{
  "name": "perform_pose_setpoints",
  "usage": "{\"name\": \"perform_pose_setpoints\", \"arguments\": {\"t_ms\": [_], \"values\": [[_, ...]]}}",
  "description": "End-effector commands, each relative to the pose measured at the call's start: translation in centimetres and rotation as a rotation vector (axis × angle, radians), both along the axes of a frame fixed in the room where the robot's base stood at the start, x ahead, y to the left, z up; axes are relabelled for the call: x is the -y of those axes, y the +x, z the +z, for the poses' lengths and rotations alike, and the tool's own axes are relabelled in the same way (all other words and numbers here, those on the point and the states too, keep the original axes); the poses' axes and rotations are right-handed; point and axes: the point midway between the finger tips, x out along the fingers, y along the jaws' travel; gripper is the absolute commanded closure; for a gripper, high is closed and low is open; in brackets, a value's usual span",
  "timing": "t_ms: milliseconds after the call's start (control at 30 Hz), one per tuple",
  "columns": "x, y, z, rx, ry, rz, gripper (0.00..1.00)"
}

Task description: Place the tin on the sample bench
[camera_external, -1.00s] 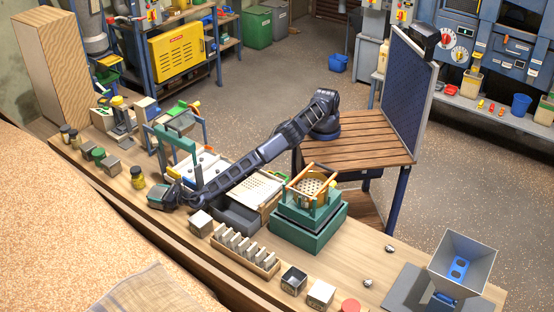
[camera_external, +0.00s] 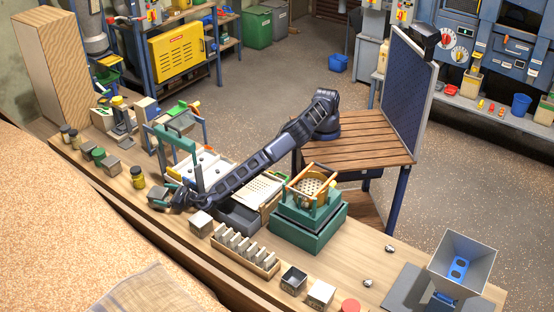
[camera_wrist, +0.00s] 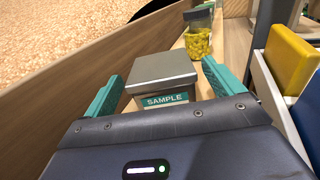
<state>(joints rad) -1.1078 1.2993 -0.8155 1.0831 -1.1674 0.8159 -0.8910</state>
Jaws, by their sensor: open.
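The grey metal tin (camera_wrist: 163,70) has a flat lid and a teal SAMPLE label on its near side. It stands upright on the long wooden bench. In the external view the tin (camera_external: 157,194) is near the bench's front edge, partly hidden by my gripper (camera_external: 165,196). My gripper in the wrist view (camera_wrist: 162,75) is open, one teal finger to each side of the tin. Narrow gaps show beside the tin, and I cannot tell whether either finger touches it. Which part counts as the sample bench is not marked in these views.
A yellow-filled jar (camera_wrist: 198,38) stands beyond the tin. A pale box (camera_external: 201,223) and a rack of grey blocks (camera_external: 245,250) are to the right. A green frame (camera_external: 176,143) rises behind my gripper. A wooden wall (camera_wrist: 60,125) runs along the left in the wrist view.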

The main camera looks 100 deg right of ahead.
Motion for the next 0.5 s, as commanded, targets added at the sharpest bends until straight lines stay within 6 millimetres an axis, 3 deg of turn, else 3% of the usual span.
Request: {"name": "perform_pose_setpoints", "arguments": {"t_ms": [200,500], "values": [[-1.1,-2.7,0.0,0.000,0.000,-0.001,0.07],[-1.4,-3.5,0.0,0.000,0.000,-0.001,0.07]]}}
